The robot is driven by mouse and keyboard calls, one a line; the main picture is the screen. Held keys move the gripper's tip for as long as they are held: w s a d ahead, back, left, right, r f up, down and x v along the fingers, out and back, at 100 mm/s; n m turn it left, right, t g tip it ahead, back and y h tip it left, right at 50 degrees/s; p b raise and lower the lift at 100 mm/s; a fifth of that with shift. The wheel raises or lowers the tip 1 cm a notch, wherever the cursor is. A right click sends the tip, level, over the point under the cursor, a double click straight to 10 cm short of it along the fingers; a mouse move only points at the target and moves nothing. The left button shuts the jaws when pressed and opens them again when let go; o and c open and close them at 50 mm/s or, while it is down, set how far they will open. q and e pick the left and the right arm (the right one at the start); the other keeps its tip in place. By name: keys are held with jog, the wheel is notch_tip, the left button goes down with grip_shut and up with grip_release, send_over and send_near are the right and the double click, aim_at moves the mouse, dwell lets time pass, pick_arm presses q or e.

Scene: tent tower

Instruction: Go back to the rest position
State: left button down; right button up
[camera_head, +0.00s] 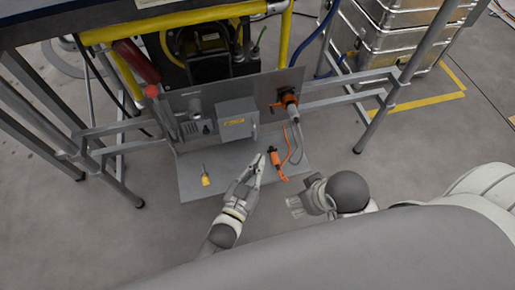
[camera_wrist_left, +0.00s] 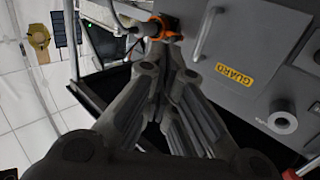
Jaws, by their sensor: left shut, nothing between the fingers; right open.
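My left gripper (camera_head: 257,166) is shut and empty in the head view, over the front of the grey base plate (camera_head: 188,180). Its closed fingers fill the middle of the left wrist view (camera_wrist_left: 168,62), their tips appearing just below an orange-collared connector (camera_wrist_left: 165,27); whether they touch it I cannot tell. My right gripper (camera_head: 294,207) is lower and to the right, open and pointing left, with nothing seen in it. It appears over the floor in front of the plate.
A grey upright panel (camera_head: 178,101) carries a box with a yellow label (camera_head: 236,107) and an orange connector (camera_head: 289,100). Metal frame legs (camera_head: 408,75) and silver cases (camera_head: 400,45) stand behind.

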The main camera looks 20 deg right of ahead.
pick_arm(q)
jog(key=s, duration=0.2)
jog(key=s+a, duration=0.1)
jog(key=s, duration=0.1)
jog(key=shift+s+a+r+p, duration=0.1)
jog(key=shift+s+a+p, duration=0.05)
jog(key=shift+s+p, duration=0.2)
